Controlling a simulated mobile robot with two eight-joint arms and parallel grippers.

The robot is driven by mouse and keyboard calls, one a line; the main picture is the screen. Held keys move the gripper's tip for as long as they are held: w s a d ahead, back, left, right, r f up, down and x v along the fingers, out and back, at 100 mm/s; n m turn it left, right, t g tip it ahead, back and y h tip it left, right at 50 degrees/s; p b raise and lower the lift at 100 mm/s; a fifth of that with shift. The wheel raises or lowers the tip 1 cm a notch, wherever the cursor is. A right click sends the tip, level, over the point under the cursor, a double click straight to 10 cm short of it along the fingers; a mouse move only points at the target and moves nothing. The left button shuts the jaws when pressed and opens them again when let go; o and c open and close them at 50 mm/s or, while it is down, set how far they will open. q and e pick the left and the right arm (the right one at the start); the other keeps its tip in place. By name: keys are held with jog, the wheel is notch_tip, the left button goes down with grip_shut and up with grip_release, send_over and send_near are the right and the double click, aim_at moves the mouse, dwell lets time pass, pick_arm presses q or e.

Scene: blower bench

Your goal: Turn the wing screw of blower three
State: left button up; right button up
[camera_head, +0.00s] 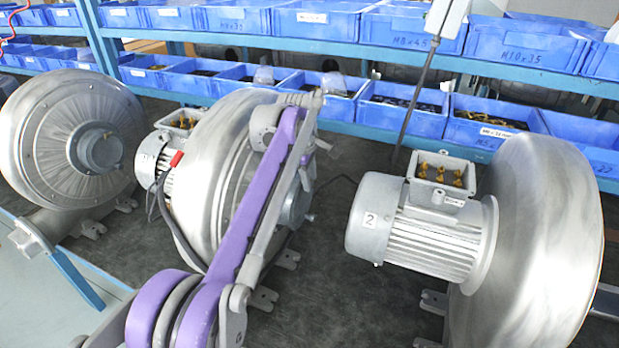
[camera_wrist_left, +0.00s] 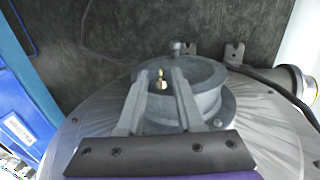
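The middle blower (camera_head: 212,150) has a silver drum and a small motor whose number I cannot read clearly. My purple left arm crosses in front of it. My left gripper (camera_head: 308,180) is at its right-hand face, partly hidden by the arm. In the left wrist view a brass wing screw (camera_wrist_left: 161,80) stands up in a round grey port (camera_wrist_left: 205,100) on the blower's face. The two fingers of my left gripper (camera_wrist_left: 160,78) are open, one on each side of the screw, with gaps to it. My right gripper is not in view.
A blower with a motor (camera_head: 375,220) marked 2 stands on the right. Another blower (camera_head: 45,135) stands at far left. Blue bins (camera_head: 400,118) line a blue shelf behind. A thin grey pole (camera_head: 415,95) rises between the middle and right blowers. Dark bench surface lies between them.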

pick_arm(q)
jog(key=v, duration=1)
jog(key=shift+r+p, duration=0.35)
jog(key=shift+p, duration=0.1)
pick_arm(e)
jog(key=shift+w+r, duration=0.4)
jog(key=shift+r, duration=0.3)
